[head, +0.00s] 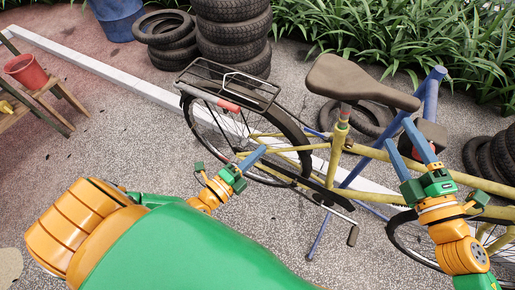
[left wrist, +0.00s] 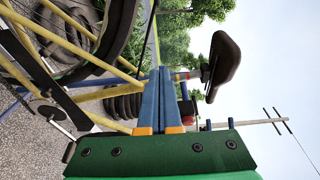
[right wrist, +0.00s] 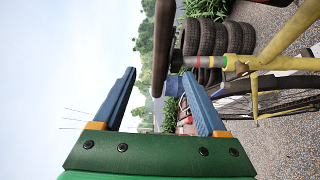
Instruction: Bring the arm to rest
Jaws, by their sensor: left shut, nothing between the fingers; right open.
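My left gripper (head: 261,150) is shut and empty; in the head view it overlaps the bicycle's rear wheel region. Its two blue fingers also lie together in the left wrist view (left wrist: 160,72). My right gripper (head: 398,132) is open and empty, in front of the blue stand near the saddle. In the right wrist view (right wrist: 158,73) its fingers are spread, with nothing between the tips. The yellow bicycle (head: 336,160) stands behind both grippers, with its brown saddle (head: 360,82) and black rear rack (head: 228,84). Contact with the bicycle cannot be told.
A blue work stand (head: 432,98) rises beside the bicycle. Stacked tyres (head: 232,35) and a blue barrel (head: 117,18) stand at the back. A red bucket (head: 25,71) sits on a wooden bench (head: 62,95) at left. Open paving lies between bench and bicycle.

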